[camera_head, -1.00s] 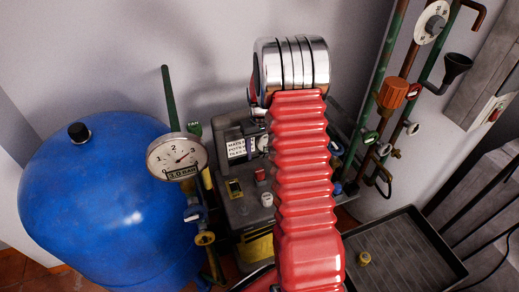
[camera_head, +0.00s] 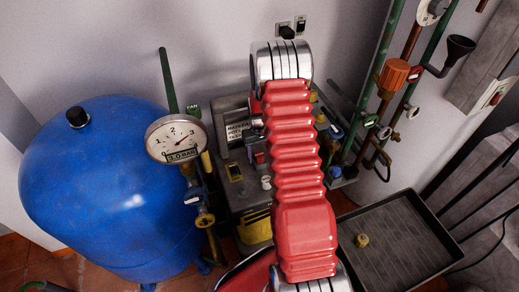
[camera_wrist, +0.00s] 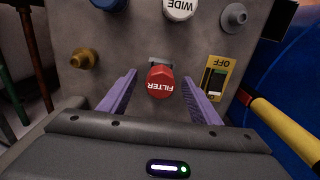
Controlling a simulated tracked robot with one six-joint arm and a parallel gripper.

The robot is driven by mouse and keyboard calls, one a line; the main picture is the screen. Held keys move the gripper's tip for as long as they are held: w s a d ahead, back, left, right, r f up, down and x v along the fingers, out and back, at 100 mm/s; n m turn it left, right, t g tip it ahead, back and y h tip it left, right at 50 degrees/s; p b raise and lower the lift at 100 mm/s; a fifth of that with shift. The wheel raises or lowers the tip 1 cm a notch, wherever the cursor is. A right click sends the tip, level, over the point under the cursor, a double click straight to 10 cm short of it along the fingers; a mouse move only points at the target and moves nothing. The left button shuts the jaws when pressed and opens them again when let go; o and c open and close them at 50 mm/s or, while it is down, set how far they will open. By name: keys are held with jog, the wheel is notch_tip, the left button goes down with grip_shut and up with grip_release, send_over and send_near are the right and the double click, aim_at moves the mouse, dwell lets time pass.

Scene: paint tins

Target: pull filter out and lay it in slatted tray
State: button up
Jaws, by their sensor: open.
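The filter is a red round cap marked FILTER (camera_wrist: 160,82), on the face of a grey machine, upside down in the wrist view. In the head view a small red cap (camera_head: 260,158) on the machine looks like it. My gripper (camera_wrist: 160,90) is open, its purple fingers on the left and right of the filter. The slatted tray (camera_head: 405,240) is dark, with a ridged floor, at the lower right. A small brass fitting (camera_head: 362,241) lies in it.
A blue tank (camera_head: 100,190) with a gauge (camera_head: 177,139) stands left. Pipes with valves (camera_head: 393,75) rise behind the tray.

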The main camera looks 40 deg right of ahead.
jog(key=shift+f, duration=0.3)
jog(key=shift+c, duration=0.3)
jog(key=shift+r, duration=0.1)
jog(key=c, duration=1.2)
